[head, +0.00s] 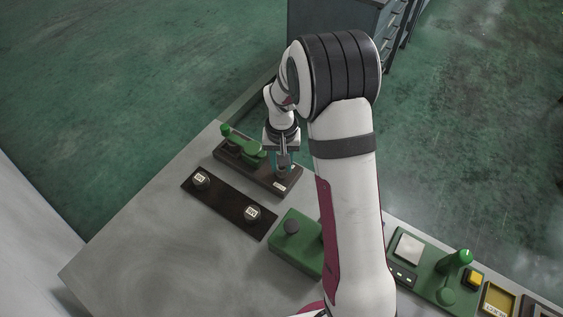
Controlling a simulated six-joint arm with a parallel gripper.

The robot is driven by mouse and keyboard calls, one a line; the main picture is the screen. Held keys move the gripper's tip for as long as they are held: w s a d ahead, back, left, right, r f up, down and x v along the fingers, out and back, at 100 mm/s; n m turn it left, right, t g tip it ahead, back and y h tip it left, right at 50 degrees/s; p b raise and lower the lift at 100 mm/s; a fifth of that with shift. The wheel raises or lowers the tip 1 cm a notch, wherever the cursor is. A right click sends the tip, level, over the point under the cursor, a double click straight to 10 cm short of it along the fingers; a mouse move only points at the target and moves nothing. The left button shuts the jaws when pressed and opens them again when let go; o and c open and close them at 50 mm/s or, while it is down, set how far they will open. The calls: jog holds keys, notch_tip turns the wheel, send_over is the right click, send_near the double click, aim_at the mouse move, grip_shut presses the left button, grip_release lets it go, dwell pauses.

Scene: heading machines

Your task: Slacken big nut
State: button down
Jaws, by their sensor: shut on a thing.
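My gripper (284,164) points down over the right end of a dark brown base (255,174) at the back of the table. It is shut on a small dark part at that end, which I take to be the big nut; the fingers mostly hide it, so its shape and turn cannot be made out. A small white label (280,186) lies on the base just in front of the fingers. A green lever-like fixture (240,145) stands on the left part of the same base.
A green box with a black knob (292,227) is to the right, partly behind my arm. A green control panel (430,262) is at far right. The grey table (150,245) is clear at left.

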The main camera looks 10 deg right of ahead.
jog(key=n, duration=0.5)
jog(key=shift+n, duration=0.3)
jog(key=n, duration=0.5)
jog(key=shift+n, duration=0.6)
jog(key=c, duration=0.6)
grip_release()
notch_tip(320, 180, up, 16)
